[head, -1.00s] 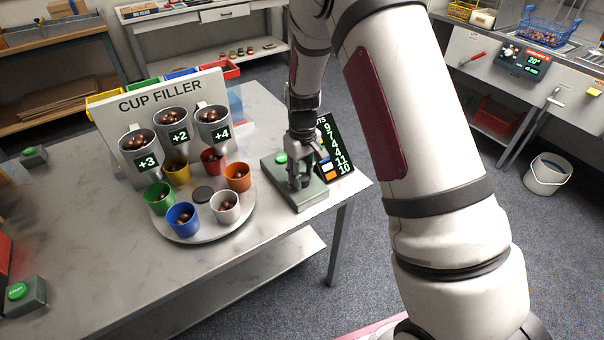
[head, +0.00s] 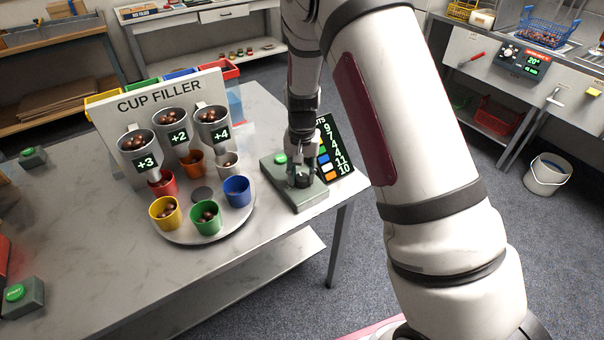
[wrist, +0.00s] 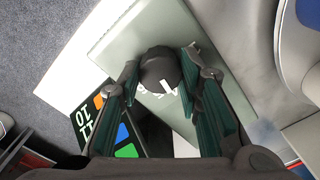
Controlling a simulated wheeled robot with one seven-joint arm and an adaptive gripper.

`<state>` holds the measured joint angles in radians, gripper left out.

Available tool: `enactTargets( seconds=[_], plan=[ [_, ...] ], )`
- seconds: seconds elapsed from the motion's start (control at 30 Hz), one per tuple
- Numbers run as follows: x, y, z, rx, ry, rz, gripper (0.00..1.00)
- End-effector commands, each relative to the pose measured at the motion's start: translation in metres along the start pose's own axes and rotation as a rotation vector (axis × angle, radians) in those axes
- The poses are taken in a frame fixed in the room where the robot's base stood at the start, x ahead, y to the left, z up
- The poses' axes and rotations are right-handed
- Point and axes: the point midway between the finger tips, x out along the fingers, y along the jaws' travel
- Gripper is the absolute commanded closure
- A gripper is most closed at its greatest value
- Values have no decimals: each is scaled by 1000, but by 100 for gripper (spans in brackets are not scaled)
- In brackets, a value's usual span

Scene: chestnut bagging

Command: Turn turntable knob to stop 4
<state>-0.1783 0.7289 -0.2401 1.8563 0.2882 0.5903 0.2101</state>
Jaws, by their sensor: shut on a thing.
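The black turntable knob (wrist: 158,66) sits on the grey-green control box (head: 312,197) at the table's right side. My gripper (wrist: 161,70) is shut on the knob, one finger on each side. In the head view, my gripper (head: 300,176) points down and largely hides the knob. The round turntable (head: 238,222) carries red (head: 164,186), orange (head: 191,165), white (head: 228,169), blue (head: 237,193), green (head: 205,219) and yellow (head: 163,215) cups. Red is below the "+3" funnel, orange below "+2", white below "+4".
The cup filler panel (head: 160,93) stands behind the turntable. A green button (head: 280,158) is on the control box, left of my gripper. A dark number board (head: 338,150) stands close behind the box. A green start button (head: 15,293) is at the table's front left.

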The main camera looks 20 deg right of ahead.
Motion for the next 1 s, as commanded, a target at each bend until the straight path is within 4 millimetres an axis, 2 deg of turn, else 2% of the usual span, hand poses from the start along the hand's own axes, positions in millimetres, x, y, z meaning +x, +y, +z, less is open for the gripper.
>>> enactTargets(
  seconds=[0.23,0.7,0.73,0.8,1.0],
  plan=[
    [0,-1,0,61,1,-1,96],
    [0,-1,0,70,1,-1,96],
    [0,-1,0,70,1,-1,61],
    [0,-1,0,70,1,-1,47],
    [0,0,0,70,1,-1,47]
  ],
)
